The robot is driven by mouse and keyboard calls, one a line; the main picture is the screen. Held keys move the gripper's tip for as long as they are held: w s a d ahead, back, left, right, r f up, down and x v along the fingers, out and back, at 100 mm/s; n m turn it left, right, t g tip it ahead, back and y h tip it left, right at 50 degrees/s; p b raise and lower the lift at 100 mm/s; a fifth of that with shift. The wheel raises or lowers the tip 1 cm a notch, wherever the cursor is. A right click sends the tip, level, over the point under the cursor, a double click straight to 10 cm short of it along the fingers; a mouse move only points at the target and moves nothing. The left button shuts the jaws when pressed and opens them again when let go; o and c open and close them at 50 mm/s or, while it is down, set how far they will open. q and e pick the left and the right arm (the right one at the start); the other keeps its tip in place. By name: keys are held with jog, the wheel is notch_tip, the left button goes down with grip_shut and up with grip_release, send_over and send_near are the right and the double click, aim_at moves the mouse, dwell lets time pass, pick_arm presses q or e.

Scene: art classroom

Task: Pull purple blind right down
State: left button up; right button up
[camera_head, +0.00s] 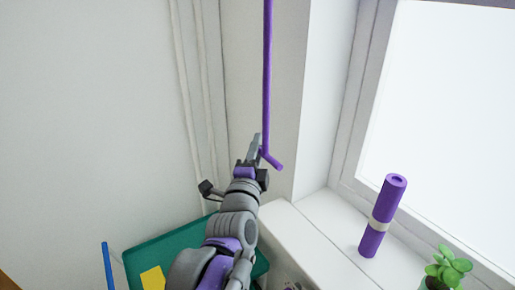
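A long thin purple rod (267,80) hangs from the top edge of the view, and its lower end bends to the right in a short hook. No blind cloth shows; whatever the rod hangs from is out of view above. My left gripper (257,150) is at the rod's lower end, just above the bend, with its grey finger beside the rod. It overlaps the rod in the picture, and I cannot tell whether the fingers are closed on it. My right gripper is not in view.
A window (445,120) with a white frame is at the right. On its sill (320,225) stand a purple roll with a pale band (371,241) and a small green plant (447,268). A green board or tray (165,250) is at the lower left, near a blue stick (107,265).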

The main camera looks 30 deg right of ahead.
pick_arm(q)
grip_shut()
dwell(1.1)
